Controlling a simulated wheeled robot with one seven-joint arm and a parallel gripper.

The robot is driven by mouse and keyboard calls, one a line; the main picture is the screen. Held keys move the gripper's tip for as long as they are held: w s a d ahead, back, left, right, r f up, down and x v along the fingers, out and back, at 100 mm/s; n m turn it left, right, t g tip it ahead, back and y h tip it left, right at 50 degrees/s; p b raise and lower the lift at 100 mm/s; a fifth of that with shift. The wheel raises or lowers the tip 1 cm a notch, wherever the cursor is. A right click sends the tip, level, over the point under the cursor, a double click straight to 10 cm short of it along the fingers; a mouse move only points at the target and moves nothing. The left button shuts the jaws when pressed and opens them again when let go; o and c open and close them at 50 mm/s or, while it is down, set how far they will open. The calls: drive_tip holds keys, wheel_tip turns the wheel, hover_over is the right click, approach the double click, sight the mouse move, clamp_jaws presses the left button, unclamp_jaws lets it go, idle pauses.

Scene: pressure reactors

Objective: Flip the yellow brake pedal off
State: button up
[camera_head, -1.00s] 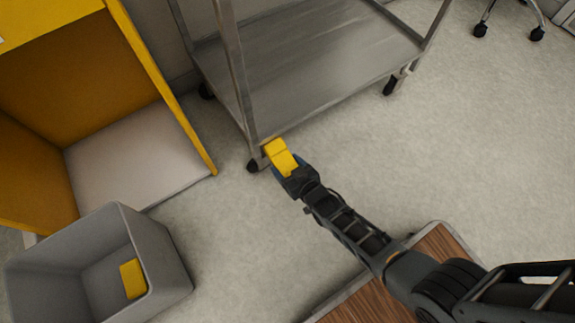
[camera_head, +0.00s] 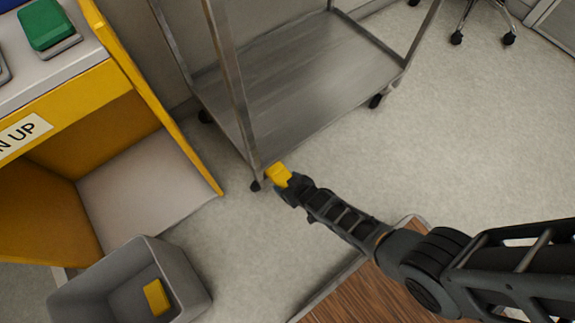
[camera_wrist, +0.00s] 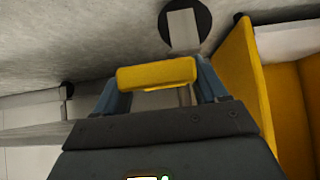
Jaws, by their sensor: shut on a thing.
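The yellow brake pedal (camera_head: 277,174) is at the front corner of the metal cart, low by a caster. In the wrist view the pedal (camera_wrist: 157,74) shows as a rounded yellow bar lying across between the blue fingers. My gripper (camera_head: 289,186) is at the pedal and shut on it. In the wrist view my gripper (camera_wrist: 160,88) has one finger at each end of the bar. The pedal's mount is mostly hidden behind the bar and the gripper.
The metal cart (camera_head: 300,85) has a low shelf above the pedal. A yellow cabinet (camera_head: 70,150) stands at the left. A grey bin (camera_head: 80,285) holding a yellow block (camera_head: 156,297) is below it. Open floor (camera_head: 470,140) lies to the right.

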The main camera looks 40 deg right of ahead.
drive_tip(key=shift+r+g+p, duration=0.5)
drive_tip(key=shift+p, duration=0.35)
drive_tip(key=shift+w, duration=0.1)
drive_tip(key=o, duration=1.4)
drive_tip(key=shift+o, duration=0.2)
drive_tip(key=shift+r+p, duration=0.1)
drive_tip(key=shift+p, duration=0.2)
drive_tip(key=p+v, duration=0.7)
drive_tip(key=shift+s+r+p, duration=0.2)
drive_tip(key=shift+r+p, duration=0.05)
drive_tip(key=shift+p, duration=0.05)
